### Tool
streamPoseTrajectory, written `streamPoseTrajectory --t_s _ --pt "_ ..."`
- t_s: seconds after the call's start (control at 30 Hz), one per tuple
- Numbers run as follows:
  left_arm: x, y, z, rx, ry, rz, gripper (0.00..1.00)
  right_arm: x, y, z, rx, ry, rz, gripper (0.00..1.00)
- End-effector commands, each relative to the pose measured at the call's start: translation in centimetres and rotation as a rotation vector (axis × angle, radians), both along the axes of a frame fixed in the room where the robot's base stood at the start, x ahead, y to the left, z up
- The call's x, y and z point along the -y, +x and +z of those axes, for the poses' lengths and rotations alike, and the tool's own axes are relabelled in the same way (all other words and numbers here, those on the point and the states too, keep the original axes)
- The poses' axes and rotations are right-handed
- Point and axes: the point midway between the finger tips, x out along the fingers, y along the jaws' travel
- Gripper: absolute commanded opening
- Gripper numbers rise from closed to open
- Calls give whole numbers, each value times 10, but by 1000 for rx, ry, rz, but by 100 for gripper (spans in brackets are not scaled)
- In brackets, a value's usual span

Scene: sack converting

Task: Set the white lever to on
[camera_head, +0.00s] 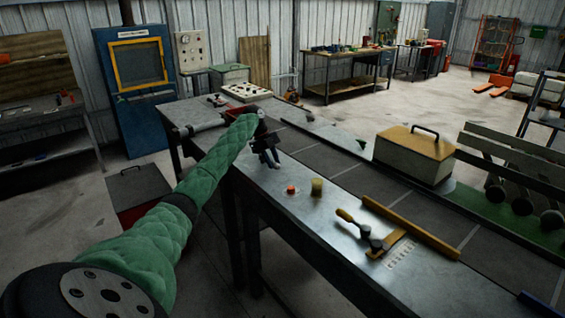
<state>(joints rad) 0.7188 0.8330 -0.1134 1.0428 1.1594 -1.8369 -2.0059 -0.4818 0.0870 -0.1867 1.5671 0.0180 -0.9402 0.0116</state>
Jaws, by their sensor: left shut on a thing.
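My left arm, in a green padded sleeve, reaches in from the lower left to the metal bench (300,212). My left gripper (268,160) is black and points down at the bench top, near its left edge. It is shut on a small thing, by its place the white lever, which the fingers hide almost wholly. I cannot make out the lever's angle or any on mark. An orange-red button (291,189) and a yellowish cylinder (317,187) stand on the bench just right of the gripper. My right gripper is not in view.
A dark conveyor belt (335,170) runs along the bench. A tan-lidded box (413,155) stands beyond it. A white panel with knobs (247,91) is behind the arm's end.

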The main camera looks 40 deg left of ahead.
Motion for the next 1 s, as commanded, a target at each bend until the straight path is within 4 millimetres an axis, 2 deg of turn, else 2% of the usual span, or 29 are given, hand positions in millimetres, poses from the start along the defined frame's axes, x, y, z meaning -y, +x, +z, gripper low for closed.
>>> streamPoseTrajectory --t_s 0.43,0.47,0.53,0.87,1.0 --pt "-4 -3 2 3 1 -4 0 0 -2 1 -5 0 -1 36" --pt "-4 -3 2 3 1 -4 29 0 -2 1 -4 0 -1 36" --pt "-4 -3 2 3 1 -4 43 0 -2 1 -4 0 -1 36" --pt "-4 -3 2 1 1 -4 45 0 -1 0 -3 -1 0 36" --pt "-8 -4 9 2 1 -3 45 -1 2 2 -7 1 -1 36"
